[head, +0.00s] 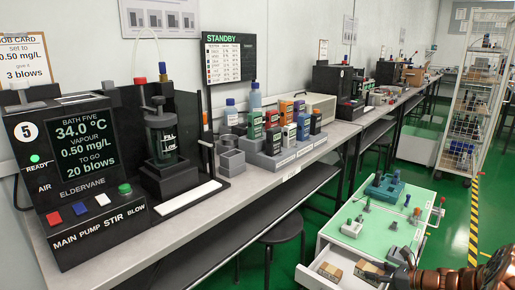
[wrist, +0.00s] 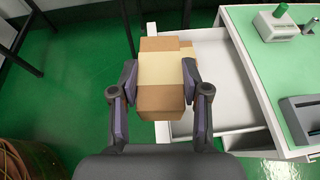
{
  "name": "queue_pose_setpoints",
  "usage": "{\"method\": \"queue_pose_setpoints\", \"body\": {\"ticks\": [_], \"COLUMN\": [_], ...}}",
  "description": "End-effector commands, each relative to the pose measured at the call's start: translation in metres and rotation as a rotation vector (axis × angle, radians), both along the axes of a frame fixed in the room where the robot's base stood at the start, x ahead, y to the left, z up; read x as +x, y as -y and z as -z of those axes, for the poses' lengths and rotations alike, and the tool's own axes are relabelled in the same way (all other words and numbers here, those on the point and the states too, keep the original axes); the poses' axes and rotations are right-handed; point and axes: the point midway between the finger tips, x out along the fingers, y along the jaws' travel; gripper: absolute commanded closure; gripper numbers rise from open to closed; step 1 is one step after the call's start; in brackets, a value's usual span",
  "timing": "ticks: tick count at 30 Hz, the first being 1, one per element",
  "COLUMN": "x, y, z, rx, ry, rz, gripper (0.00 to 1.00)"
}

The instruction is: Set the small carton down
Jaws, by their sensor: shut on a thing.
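The small carton (wrist: 161,70) is brown with a broad cream band. My gripper (wrist: 160,77) is shut on it, with one finger on each side. In the wrist view the carton overlaps the open white drawer (wrist: 207,83); I cannot tell whether its underside touches anything. In the head view the carton (head: 368,271) shows at the right part of the drawer (head: 343,282), next to my gripper (head: 388,277), which is partly hidden at the bottom edge. A second brown carton (head: 330,271) lies in the drawer, to the left.
The drawer belongs to a bench with a green top (head: 375,215), which bears a teal fixture (head: 384,187) and several small grey parts. A dark stool (head: 283,228) stands left of it. The long grey worktop (head: 250,190) along the wall carries testers and boxes.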

Motion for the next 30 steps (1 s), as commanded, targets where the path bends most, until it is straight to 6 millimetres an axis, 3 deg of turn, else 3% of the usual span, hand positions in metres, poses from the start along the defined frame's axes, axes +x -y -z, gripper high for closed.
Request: {"method": "queue_pose_setpoints", "body": {"ticks": [6, 15, 22, 30], "x": [0.035, 0.064, 0.072, 0.065], "y": [-0.033, -0.082, -0.119, -0.159], "z": [-0.056, -0.121, -0.166, -0.204], "rx": [-0.004, -0.001, -0.001, 0.0], "ry": [0.004, 0.003, 0.005, 0.002], "rz": [0.054, 0.137, 0.205, 0.291], "gripper": [0.99, 0.99, 0.99, 0.99]}}
